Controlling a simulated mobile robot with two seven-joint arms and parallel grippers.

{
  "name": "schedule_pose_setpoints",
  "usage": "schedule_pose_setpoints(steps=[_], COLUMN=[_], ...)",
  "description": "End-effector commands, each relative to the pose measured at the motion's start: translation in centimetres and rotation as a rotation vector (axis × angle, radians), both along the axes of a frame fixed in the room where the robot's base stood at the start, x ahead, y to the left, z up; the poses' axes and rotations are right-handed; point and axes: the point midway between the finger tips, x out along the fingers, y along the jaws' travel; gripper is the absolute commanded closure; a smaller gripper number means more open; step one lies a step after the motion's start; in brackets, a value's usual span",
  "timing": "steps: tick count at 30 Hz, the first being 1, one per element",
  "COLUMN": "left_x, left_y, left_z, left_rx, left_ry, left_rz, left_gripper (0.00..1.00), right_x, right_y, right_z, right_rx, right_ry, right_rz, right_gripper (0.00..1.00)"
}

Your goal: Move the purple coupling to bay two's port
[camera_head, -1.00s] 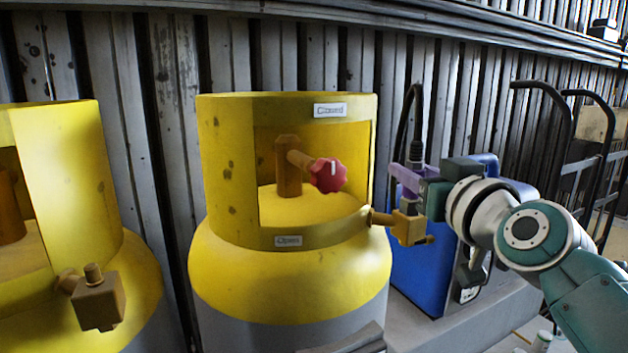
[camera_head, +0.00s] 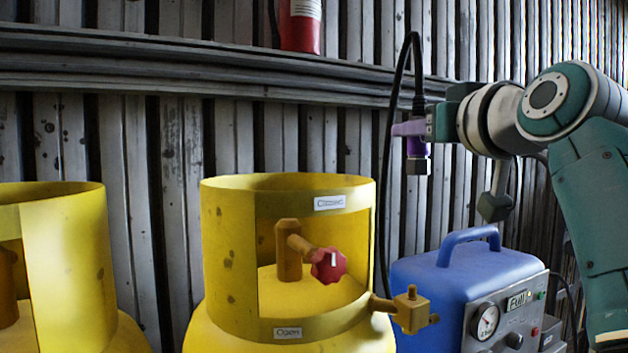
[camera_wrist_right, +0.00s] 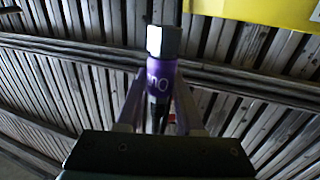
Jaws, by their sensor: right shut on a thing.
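The purple coupling (camera_head: 418,148) has a grey metal nut at its lower end and a black hose leaving its top. My right gripper (camera_head: 410,129) is shut on it and holds it upright in the air, above and apart from the brass port block (camera_head: 411,312) on the middle yellow cylinder's right side. In the right wrist view the coupling (camera_wrist_right: 160,78) sits between the fingers, its hex nut pointing up in that picture. Lettering on it is only partly readable. Which bay the cylinder belongs to cannot be read. My left gripper is out of view.
The yellow cylinder (camera_head: 226,250) has a red valve knob (camera_head: 329,265) inside its collar. Another yellow cylinder (camera_head: 70,235) stands at left. A blue machine (camera_head: 430,275) with a gauge and handle stands right of the port. A ribbed metal wall (camera_head: 150,140) is behind.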

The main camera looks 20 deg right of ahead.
Motion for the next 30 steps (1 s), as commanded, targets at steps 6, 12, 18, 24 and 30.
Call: schedule_pose_setpoints(steps=[6, 12, 18, 24, 30], left_x=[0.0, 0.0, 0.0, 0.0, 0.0], left_y=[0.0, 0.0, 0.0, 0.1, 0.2], left_z=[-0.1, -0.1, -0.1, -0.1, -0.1], left_rx=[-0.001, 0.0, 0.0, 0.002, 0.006], left_ry=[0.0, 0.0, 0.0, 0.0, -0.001], left_rz=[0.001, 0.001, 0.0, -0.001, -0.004], left_gripper=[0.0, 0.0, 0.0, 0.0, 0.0], right_x=[0.0, 0.0, 0.0, -0.7, -3.9], right_y=[0.0, 0.0, 0.1, 1.6, 5.1], right_z=[2.2, 2.4, 2.1, -1.0, -5.4], right_rx=[0.0, -0.001, -0.001, 0.0, -0.003], right_ry=[-0.002, -0.001, 0.0, 0.007, 0.01], right_rz=[0.0, 0.0, 0.009, 0.131, 0.394], right_gripper=[1.0, 1.0, 1.0, 1.0, 1.0])
